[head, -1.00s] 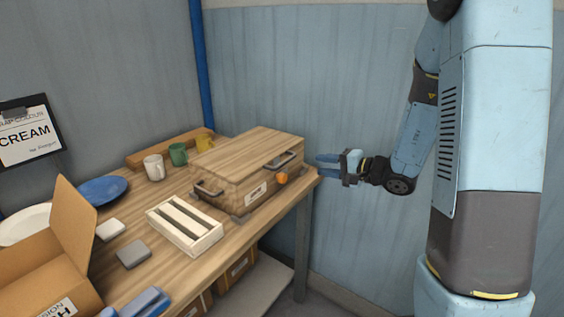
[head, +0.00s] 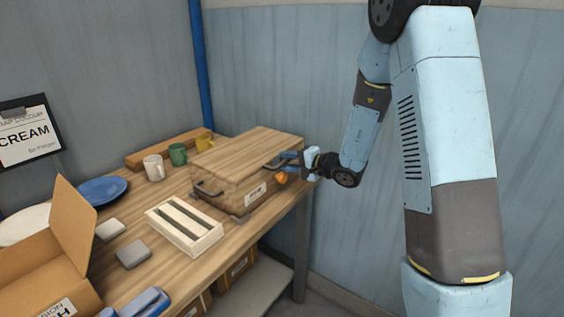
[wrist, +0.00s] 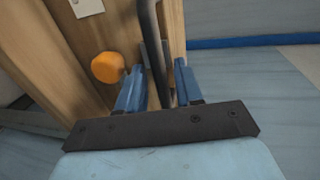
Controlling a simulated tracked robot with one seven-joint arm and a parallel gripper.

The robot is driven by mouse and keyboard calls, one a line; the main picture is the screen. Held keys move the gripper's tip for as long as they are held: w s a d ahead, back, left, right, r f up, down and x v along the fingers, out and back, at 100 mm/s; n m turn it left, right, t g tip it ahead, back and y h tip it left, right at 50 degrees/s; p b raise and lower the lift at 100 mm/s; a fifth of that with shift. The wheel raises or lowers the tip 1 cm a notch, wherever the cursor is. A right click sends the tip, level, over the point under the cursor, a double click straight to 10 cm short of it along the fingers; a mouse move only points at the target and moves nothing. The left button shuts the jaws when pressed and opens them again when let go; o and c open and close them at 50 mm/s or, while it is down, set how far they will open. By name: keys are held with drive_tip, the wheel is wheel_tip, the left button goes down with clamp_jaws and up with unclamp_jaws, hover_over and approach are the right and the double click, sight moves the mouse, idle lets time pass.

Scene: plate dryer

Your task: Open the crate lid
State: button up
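The wooden crate (head: 224,200) stands near the right end of the table. Its lid (head: 250,146) lies flat and shut on top. Two dark handles show in the head view, a left one (head: 208,190) and a right one (head: 274,166). An orange round knob (head: 281,178) sits on the front, and it also shows in the wrist view (wrist: 107,67). My gripper (head: 287,161) is at the right handle. In the wrist view its blue fingers (wrist: 159,67) are apart, one on each side of the dark handle bar (wrist: 150,40). Contact with the bar cannot be told.
A white slotted wooden rack (head: 184,226) stands left of the crate. A white mug (head: 153,168), a green mug (head: 177,154) and a yellow mug are behind it. An open cardboard box (head: 50,265) fills the table's near left. The floor right of the table is clear.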

drive_tip(key=shift+w+a, duration=0.2)
drive_tip(key=shift+c, duration=0.2)
clamp_jaws()
